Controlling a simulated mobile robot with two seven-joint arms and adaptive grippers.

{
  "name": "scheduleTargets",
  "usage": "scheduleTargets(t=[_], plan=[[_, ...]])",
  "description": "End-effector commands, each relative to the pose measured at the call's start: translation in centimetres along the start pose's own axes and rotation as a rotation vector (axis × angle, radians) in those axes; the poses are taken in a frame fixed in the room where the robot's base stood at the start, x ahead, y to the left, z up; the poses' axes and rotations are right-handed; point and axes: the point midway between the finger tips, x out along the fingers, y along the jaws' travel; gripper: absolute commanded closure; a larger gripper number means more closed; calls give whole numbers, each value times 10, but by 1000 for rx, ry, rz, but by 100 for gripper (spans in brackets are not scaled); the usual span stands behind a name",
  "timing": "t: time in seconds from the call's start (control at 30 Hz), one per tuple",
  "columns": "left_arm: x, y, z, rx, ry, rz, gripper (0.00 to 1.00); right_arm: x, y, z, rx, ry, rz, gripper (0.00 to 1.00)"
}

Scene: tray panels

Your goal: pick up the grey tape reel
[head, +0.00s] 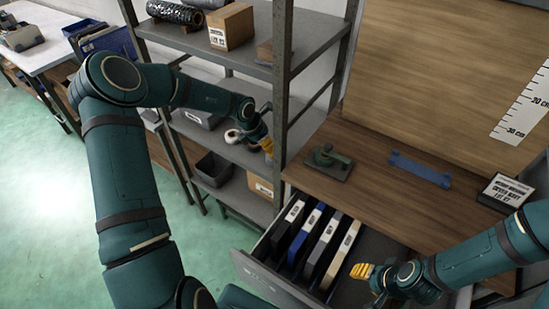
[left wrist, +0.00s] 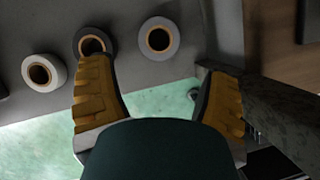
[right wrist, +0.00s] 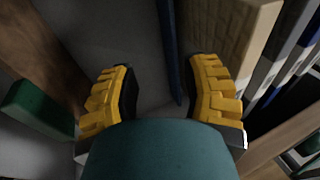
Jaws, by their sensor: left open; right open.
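Three tape reels lie on a grey shelf, best seen in the left wrist view: a white reel (left wrist: 43,72) at left, a dark reel (left wrist: 110,39) in the middle, and the grey tape reel (left wrist: 171,40) at right. The left finger partly covers the dark reel. My left gripper (left wrist: 160,98) is open and empty, with the grey reel ahead of the gap between its fingers. In the head view, the left gripper (head: 267,146) is at the shelf beside the reels. My right gripper (head: 362,271) is open over the drawer; its fingers (right wrist: 166,85) hold nothing.
A shelf post (head: 282,90) stands close beside the left gripper. An open drawer (head: 270,280) holds several upright panels (head: 318,245). The workbench (head: 395,195) carries a green tool (head: 328,160) and a blue bracket (head: 420,170). A dark bin (head: 213,168) sits on a lower shelf.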

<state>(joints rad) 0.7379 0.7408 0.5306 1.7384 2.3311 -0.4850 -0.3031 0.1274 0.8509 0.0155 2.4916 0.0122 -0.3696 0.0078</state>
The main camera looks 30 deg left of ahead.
Motion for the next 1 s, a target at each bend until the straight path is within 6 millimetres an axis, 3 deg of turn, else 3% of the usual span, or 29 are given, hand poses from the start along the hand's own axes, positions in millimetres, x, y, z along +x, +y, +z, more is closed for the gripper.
scheduleTargets(t=[0.1, 0.47, 0.8, 1.0], plan=[[23, -1, 0, 3, 1, -2, 23, 7, 2, 3, -3, -5, -1, 53], [45, 0, -1, 1, 1, 0, 23, 11, 4, 5, -6, -11, -2, 53], [91, -1, -1, 1, 1, 0, 23, 20, 8, 10, -9, -20, -2, 53], [92, 0, 0, 1, 0, 2, 23, 20, 7, 10, -9, -21, -3, 53]])
